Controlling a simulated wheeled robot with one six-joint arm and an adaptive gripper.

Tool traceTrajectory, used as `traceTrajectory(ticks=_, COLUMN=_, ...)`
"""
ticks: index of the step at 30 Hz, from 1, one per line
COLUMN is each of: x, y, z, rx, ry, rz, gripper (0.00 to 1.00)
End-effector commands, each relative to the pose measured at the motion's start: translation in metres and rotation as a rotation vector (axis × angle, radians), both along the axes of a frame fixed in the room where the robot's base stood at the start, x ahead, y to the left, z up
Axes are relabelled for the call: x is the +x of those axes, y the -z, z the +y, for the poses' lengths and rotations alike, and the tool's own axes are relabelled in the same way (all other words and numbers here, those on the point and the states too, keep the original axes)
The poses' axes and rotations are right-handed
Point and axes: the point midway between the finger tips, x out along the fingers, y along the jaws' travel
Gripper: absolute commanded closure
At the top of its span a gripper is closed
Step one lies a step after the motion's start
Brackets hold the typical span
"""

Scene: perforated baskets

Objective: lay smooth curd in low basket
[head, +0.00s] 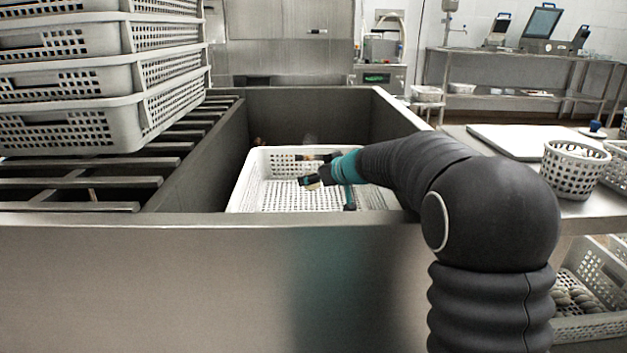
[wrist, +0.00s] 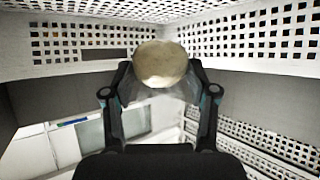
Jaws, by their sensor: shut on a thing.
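My gripper (wrist: 160,88) is shut on a smooth, pale, rounded curd (wrist: 160,62), seen large between the fingertips in the wrist view. In the head view my gripper (head: 312,182) is over the white perforated low basket (head: 244,190), which sits inside a deep metal sink. The basket's perforated wall (wrist: 60,50) also fills the back of the wrist view. The curd is small and hard to make out in the head view. I cannot tell whether it touches the basket floor.
Steel sink walls (head: 300,222) surround the low basket. Stacked grey baskets (head: 70,85) stand on a slatted rack at the left. A small tall basket (head: 575,170) and a white board (head: 515,141) are on the right counter. Another basket with roundish things (head: 590,325) sits below it.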

Motion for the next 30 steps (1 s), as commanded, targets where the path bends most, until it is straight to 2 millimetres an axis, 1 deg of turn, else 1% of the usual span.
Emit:
traceTrajectory(ticks=1, x=-0.002, y=0.020, z=0.000, rx=-0.001, ry=0.000, rz=0.022, gripper=0.40)
traceTrajectory(ticks=2, x=-0.002, y=0.021, z=0.000, rx=-0.001, ry=0.000, rz=0.023, gripper=0.32)
traceTrajectory(ticks=3, x=-0.002, y=0.022, z=0.000, rx=-0.001, ry=0.000, rz=0.023, gripper=0.22)
traceTrajectory(ticks=4, x=-0.002, y=0.023, z=0.000, rx=-0.001, ry=0.000, rz=0.023, gripper=0.17)
traceTrajectory(ticks=9, x=-0.001, y=0.026, z=-0.001, rx=-0.001, ry=0.001, rz=0.025, gripper=0.17)
traceTrajectory(ticks=14, x=-0.002, y=0.024, z=-0.001, rx=-0.001, ry=0.001, rz=0.025, gripper=0.17)
traceTrajectory(ticks=20, x=-0.002, y=0.014, z=0.000, rx=-0.001, ry=0.000, rz=0.026, gripper=0.17)
traceTrajectory(ticks=23, x=-0.002, y=0.003, z=0.000, rx=0.000, ry=0.000, rz=0.024, gripper=0.17)
traceTrajectory(ticks=24, x=-0.009, y=0.003, z=-0.006, rx=0.000, ry=0.001, rz=0.018, gripper=0.17)
traceTrajectory(ticks=30, x=-0.035, y=-0.018, z=-0.024, rx=-0.001, ry=-0.002, rz=0.014, gripper=0.17)
